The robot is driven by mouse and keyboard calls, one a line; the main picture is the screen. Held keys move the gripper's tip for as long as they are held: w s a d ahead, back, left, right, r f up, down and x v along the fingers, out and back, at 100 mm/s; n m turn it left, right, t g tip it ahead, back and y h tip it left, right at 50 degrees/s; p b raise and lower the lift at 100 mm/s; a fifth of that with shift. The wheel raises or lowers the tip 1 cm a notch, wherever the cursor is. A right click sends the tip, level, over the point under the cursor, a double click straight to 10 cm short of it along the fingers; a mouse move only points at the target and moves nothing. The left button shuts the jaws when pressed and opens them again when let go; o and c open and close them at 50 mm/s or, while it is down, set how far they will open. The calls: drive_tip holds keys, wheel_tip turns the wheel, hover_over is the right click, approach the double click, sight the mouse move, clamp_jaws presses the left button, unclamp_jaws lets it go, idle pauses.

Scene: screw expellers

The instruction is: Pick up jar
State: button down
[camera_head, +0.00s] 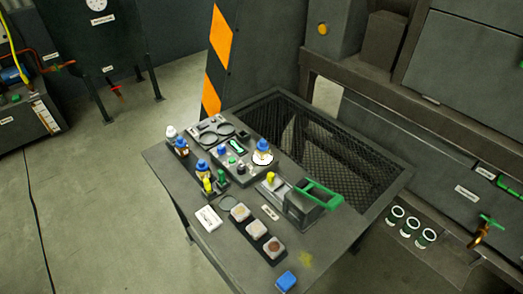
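Several small jars stand on the dark table (330,250). Another blue-capped jar (202,169) stands nearer, at the table's left side, and a third blue-capped jar (181,146) is farther back. A white-capped item (170,132) stands behind that one. The view does not show which jar the task names. My gripper is not visible.
Beside the jars are a small control panel (232,163), a device with a green handle (322,193), a row of square pale containers (240,212) and a blue block (286,281). A mesh-lined recess (350,165) lies behind. Dark machines stand at the right and back.

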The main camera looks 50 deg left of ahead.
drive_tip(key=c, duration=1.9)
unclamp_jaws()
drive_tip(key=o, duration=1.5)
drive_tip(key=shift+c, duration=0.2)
